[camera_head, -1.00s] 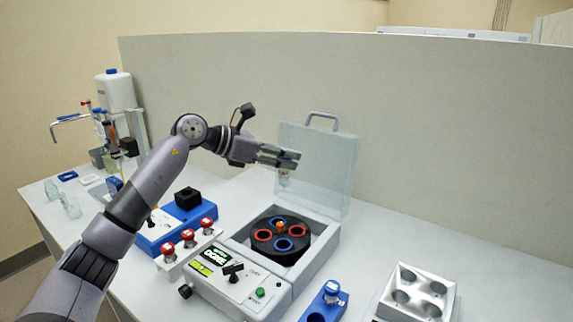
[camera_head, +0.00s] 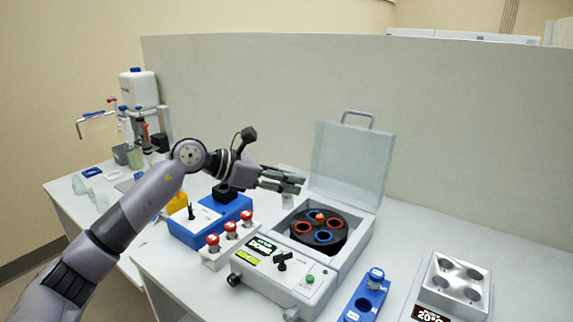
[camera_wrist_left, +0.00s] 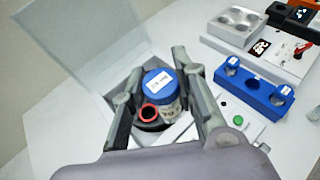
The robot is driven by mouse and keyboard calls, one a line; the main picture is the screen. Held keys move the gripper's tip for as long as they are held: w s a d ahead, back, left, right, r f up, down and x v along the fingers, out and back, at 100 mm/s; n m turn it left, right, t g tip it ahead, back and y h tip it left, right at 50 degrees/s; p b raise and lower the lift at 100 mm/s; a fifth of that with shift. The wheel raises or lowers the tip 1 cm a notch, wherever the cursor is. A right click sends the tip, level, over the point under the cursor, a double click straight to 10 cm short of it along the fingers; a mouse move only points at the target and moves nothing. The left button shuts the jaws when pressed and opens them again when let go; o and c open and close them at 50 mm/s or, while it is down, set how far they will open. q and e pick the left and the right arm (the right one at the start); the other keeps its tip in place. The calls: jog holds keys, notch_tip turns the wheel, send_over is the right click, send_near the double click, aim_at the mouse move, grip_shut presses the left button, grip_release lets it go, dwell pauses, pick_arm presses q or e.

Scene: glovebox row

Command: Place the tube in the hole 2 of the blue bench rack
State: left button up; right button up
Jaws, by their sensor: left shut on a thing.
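My left gripper (camera_head: 290,184) is shut on a tube with a blue cap, to the left of the open centrifuge lid. The tube (camera_head: 288,200) hangs below the fingers, small in the head view. In the left wrist view its labelled blue cap (camera_wrist_left: 158,80) sits between the fingers (camera_wrist_left: 163,98), above the centrifuge. The blue bench rack (camera_head: 352,312) stands right of the centrifuge, with a blue-capped tube in its back position and an open hole in front. The rack also shows at the right in the left wrist view (camera_wrist_left: 257,86). My right gripper is not in view.
The centrifuge (camera_head: 335,285) has its clear lid (camera_head: 350,165) raised beside the gripper; its rotor (camera_head: 318,232) has red and blue rings. A white rack (camera_head: 228,255) with red-capped tubes is at its left. A silver block (camera_head: 455,285) with several wells is at right.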

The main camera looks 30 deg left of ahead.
pick_arm(q)
jog(key=s+d+f+m+h, duration=0.1)
jog(key=s+d+f, duration=0.4)
jog(key=s, duration=0.5)
jog(key=s+d+f+m+g+h, duration=0.1)
jog(key=s+d+f, duration=0.4)
jog(key=s+f, duration=0.4)
jog(key=shift+s+d+f+g, duration=0.2)
jog(key=shift+s+f+g, duration=0.15)
jog(key=shift+s, duration=0.4)
